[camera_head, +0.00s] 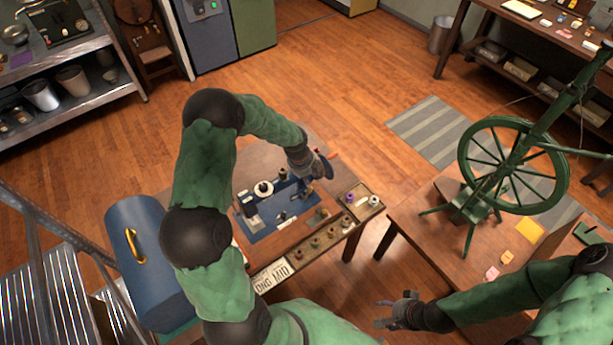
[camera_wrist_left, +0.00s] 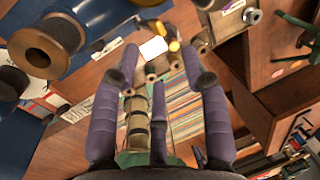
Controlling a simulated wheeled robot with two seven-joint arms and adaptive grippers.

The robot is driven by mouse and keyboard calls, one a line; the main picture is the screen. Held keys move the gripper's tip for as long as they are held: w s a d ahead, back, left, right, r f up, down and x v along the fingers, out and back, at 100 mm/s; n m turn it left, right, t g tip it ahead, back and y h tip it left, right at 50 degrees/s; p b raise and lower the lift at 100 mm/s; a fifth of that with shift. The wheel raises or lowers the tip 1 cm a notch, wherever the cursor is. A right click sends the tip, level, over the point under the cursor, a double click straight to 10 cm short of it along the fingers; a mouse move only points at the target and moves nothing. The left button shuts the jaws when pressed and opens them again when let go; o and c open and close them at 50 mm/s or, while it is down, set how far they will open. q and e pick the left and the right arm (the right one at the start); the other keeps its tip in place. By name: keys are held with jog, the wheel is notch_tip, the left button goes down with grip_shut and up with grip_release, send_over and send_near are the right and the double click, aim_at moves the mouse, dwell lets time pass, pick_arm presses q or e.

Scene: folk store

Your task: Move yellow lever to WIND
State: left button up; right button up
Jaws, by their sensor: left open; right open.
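A blue machine (camera_head: 270,215) with spools and posts stands on the wooden table at the centre of the head view. My left gripper (camera_head: 320,168) is over its far right part, and the arm hides part of the table. In the left wrist view my left gripper (camera_wrist_left: 163,78) has its purple fingers spread, with nothing held. A small yellow piece (camera_wrist_left: 173,44), possibly the yellow lever, shows just beyond the fingertips beside a white tag (camera_wrist_left: 153,48). I cannot read a WIND mark. My right gripper (camera_head: 397,312) is open and empty, low in the head view.
A wooden tray of spools (camera_head: 325,238) runs along the table's right edge. A green spinning wheel (camera_head: 512,165) stands on another table (camera_head: 425,215) at the right. A blue case with a yellow handle (camera_head: 150,260) is at the left. Open floor lies beyond the machine.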

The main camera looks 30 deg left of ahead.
aim_at(309, 192)
pick_arm(q)
jog(key=shift+w+d+f+b, duration=0.1)
jog(key=shift+w+f+b, duration=0.15)
jog(key=shift+f+b, duration=0.75)
jog(key=shift+w+d+f+b, duration=0.1)
jog(key=shift+w+f+b, duration=0.1)
jog(key=shift+f+b, duration=0.85)
jog(key=shift+w+d+f+b, duration=0.1)
jog(key=shift+w+f+b, duration=0.3)
jog(key=shift+f, duration=1.05)
jog(key=shift+s+f+b, duration=0.1)
jog(key=shift+f+b, duration=0.25)
jog(key=shift+f, duration=0.05)
jog(key=shift+s+a+r, duration=0.1)
jog(key=shift+s, duration=0.05)
jog(key=shift+s+a+r+p, duration=0.15)
jog(key=shift+s+p, duration=0.15)
jog(key=shift+s, duration=0.15)
jog(key=shift+s, duration=0.1)
jog(key=s, duration=0.1)
jog(key=s+a, duration=0.1)
jog(key=s+p, duration=0.1)
jog(key=shift+s+a+f, duration=0.3)
jog(key=shift+s+f, duration=0.05)
jog(key=shift+f, duration=0.05)
jog(key=shift+w+r, duration=0.1)
jog(key=shift+w, duration=0.1)
